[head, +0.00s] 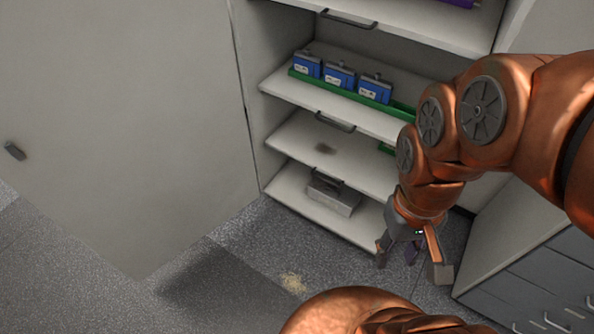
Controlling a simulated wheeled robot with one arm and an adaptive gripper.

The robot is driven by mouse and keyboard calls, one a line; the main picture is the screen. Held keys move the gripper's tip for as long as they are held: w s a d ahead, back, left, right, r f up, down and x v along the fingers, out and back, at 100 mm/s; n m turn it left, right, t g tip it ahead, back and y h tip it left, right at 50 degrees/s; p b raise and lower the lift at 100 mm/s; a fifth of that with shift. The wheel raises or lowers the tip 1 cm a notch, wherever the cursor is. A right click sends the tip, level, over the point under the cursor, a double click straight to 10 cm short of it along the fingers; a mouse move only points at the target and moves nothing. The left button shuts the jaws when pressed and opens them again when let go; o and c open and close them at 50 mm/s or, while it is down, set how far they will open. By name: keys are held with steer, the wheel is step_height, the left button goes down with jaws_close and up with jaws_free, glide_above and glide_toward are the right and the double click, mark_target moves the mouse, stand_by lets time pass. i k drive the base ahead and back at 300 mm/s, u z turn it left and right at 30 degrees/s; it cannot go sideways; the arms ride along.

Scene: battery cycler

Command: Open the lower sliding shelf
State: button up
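A cabinet holds several white shelves one above another. The third shelf down (300,140) has a dark handle (326,178) on its front edge. The second shelf (290,95) has a similar handle (335,122). The lowest shelf (295,190) has no handle that I can see. I cannot tell which shelf the task calls lower. My gripper (412,262) is open and empty, its fingers spread and pointing down. In the picture it is right of and below the handles, near the lowest shelf's right end. My arm hides the shelves' right parts.
Blue battery units (340,76) stand in a green tray (322,87) on the second shelf. A grey box (335,199) sits on the lowest shelf. A large white door (120,110) is at left, grey drawers (535,285) at right.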

mark_target(355, 160)
steer(key=u, duration=0.1)
steer(key=k, duration=0.45)
steer(key=u, duration=0.05)
steer(key=i, duration=0.9)
steer(key=u, duration=0.55)
